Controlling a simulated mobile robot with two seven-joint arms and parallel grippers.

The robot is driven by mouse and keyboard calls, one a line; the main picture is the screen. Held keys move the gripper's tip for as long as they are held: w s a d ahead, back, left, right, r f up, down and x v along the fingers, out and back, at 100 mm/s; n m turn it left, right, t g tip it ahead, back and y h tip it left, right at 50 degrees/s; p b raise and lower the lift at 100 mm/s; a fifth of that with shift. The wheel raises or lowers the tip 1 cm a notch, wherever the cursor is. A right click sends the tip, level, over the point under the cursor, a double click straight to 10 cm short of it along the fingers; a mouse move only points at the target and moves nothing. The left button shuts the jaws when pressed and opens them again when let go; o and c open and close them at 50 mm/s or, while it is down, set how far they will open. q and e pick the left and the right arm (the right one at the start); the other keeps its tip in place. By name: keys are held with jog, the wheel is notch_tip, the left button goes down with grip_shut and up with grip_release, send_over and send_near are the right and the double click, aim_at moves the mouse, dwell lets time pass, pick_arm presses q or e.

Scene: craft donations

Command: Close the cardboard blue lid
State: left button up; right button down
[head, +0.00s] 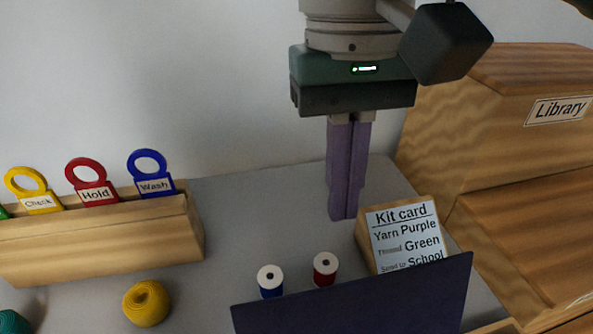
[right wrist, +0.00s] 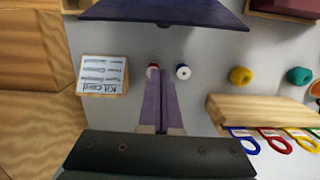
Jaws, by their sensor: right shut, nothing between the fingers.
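The blue lid (head: 365,302) is a dark blue flat panel at the bottom of the head view, standing up at a slant, its lower part cut off by the frame. It also shows at the top of the right wrist view (right wrist: 165,12). The box it belongs to is mostly out of view. My right gripper (head: 343,216) points down with its purple fingers together and empty. It is above the grey table, beyond the lid and apart from it. Its fingers show in the middle of the right wrist view (right wrist: 161,80). My left gripper is not in view.
A blue thread spool (head: 270,282) and a red one (head: 325,269) stand just behind the lid. A kit card (head: 405,235) on a wooden block and a wooden Library box (head: 500,100) are right. A tag rack (head: 100,240) and yellow yarn (head: 147,303) are left.

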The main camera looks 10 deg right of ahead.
aim_at(350, 289)
pick_arm(q)
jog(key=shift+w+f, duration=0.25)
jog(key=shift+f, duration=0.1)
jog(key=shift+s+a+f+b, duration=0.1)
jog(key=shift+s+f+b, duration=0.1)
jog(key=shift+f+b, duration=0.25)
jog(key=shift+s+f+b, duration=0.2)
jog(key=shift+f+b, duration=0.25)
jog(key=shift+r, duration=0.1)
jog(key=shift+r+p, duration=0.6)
jog(key=shift+p, duration=0.15)
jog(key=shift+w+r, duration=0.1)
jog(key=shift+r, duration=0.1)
pick_arm(e)
jog(key=shift+s+f, duration=0.8)
jog(key=shift+f, duration=0.65)
jog(key=shift+s+f, duration=0.75)
jog(key=shift+f, duration=0.7)
jog(key=shift+s+f, duration=0.8)
jog(key=shift+f, duration=0.65)
